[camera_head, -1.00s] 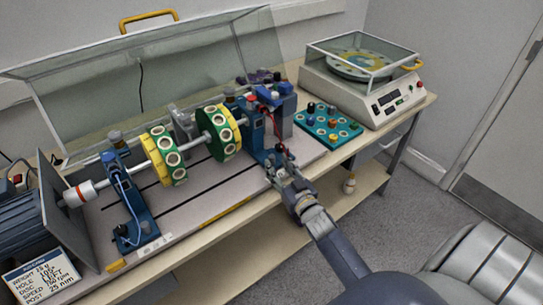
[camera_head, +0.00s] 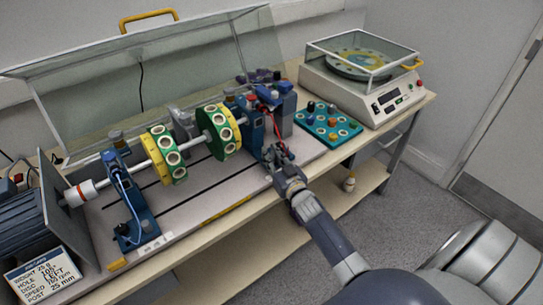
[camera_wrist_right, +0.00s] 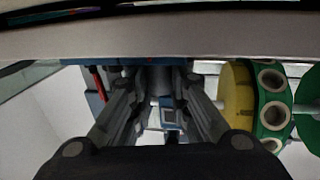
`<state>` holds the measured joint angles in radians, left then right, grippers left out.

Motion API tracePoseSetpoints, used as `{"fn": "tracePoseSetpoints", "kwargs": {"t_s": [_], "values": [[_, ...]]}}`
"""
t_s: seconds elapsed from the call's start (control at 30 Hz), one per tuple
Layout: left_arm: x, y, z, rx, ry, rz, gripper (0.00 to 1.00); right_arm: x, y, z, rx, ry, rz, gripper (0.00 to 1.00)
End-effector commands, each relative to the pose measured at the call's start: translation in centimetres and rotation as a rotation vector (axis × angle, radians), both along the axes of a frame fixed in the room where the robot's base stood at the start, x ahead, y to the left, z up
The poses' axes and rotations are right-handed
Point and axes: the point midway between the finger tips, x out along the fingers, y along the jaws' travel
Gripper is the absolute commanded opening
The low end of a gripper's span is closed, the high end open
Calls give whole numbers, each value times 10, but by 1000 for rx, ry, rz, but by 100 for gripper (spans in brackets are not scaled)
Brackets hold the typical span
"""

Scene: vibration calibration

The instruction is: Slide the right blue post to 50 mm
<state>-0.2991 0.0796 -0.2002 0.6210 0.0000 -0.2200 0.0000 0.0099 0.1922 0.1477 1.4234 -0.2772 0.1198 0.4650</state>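The right blue post (camera_head: 256,128) stands upright at the right end of the shaft, beside the right green-and-yellow disc. My right gripper (camera_head: 273,160) is at the front foot of this post, near the front edge of the bench. In the right wrist view, its two fingers (camera_wrist_right: 158,90) are spread apart, with a small blue and grey part of the rig (camera_wrist_right: 170,115) showing between them. Contact cannot be told. The left blue post (camera_head: 130,200) stands near the motor. My left gripper is not in view.
Two drilled discs (camera_head: 165,158) (camera_head: 230,135) sit on the shaft. A sign (camera_head: 42,275) at lower left reads POST 25 mm. A teal tray (camera_head: 327,130) with several coloured pieces and a balance machine (camera_head: 365,80) are to the right. A clear cover (camera_head: 80,105) stands open behind.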

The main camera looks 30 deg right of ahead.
Motion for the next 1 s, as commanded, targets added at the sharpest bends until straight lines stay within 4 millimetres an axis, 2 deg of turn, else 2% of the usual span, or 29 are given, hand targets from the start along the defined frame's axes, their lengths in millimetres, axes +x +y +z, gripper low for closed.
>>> {"fn": "tracePoseSetpoints", "kwargs": {"t_s": [0.17, 0.4, 0.67, 0.7, 0.8, 1.0], "values": [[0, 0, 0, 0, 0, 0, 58, 0, -2, 0, -2, 1, 0, 0], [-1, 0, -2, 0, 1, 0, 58, 2, -28, 0, -6, 2, -1, 0], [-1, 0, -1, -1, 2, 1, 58, 2, -32, 0, -3, 1, -4, 0], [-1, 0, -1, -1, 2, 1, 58, 2, -32, 1, -3, 0, -5, 19], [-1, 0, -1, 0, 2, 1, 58, 2, -32, 1, -3, 0, -4, 38], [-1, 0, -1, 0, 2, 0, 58, 2, -30, 0, -2, 0, -2, 38]]}}
